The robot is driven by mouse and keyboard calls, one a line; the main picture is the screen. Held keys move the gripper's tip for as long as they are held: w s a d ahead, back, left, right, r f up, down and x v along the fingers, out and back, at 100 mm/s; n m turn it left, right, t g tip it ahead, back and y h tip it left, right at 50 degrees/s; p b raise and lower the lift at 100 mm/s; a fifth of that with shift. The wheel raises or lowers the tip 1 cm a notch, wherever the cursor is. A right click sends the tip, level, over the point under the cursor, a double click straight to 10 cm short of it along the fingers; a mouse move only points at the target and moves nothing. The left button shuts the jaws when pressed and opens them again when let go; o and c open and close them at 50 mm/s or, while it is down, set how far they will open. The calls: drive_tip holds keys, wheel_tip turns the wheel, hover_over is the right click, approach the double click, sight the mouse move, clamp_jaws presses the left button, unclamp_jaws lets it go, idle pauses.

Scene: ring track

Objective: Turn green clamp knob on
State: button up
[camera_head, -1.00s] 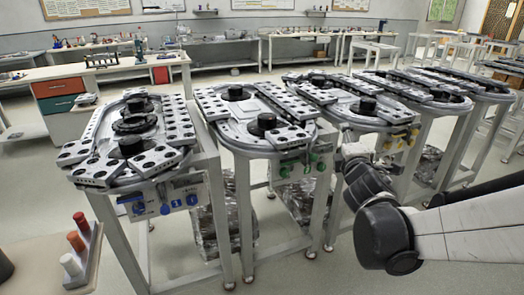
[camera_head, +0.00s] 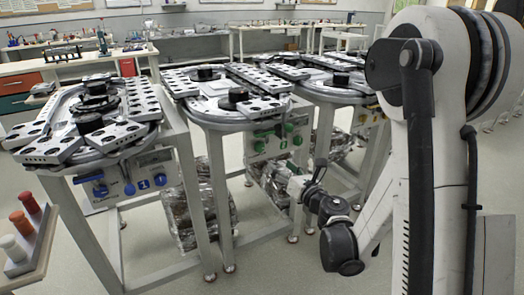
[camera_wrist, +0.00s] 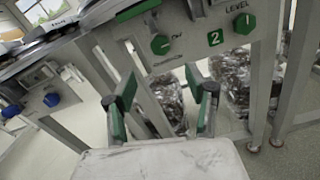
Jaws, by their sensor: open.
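In the wrist view, a round green knob (camera_wrist: 160,44) sits on the grey front panel, with a small label beside it that I cannot fully read. A second green knob (camera_wrist: 244,23) sits farther right, under the word LEVEL. I cannot read which one is the clamp knob. The green-controlled panel (camera_head: 277,140) shows on the middle station in the head view. My gripper (camera_wrist: 160,88) is open and empty, its two green-padded fingers apart, lower in the picture than the left green knob and not touching it. In the head view, my gripper (camera_head: 304,187) is below and right of that panel.
The blue-controlled station (camera_head: 125,182) stands to the left; a blue knob (camera_wrist: 51,99) shows in the wrist view. Table legs and foil-like bundles (camera_head: 200,215) are under the stations. A rack with coloured pegs (camera_head: 28,235) is at lower left. Open floor lies in front.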

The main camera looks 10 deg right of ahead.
sight(261, 148)
drive_tip(key=b+x, duration=0.1)
drive_tip(key=x, duration=1.2)
drive_tip(key=shift+r, duration=0.1)
drive_tip(key=c, duration=1.1)
drive_tip(key=shift+c, duration=0.2)
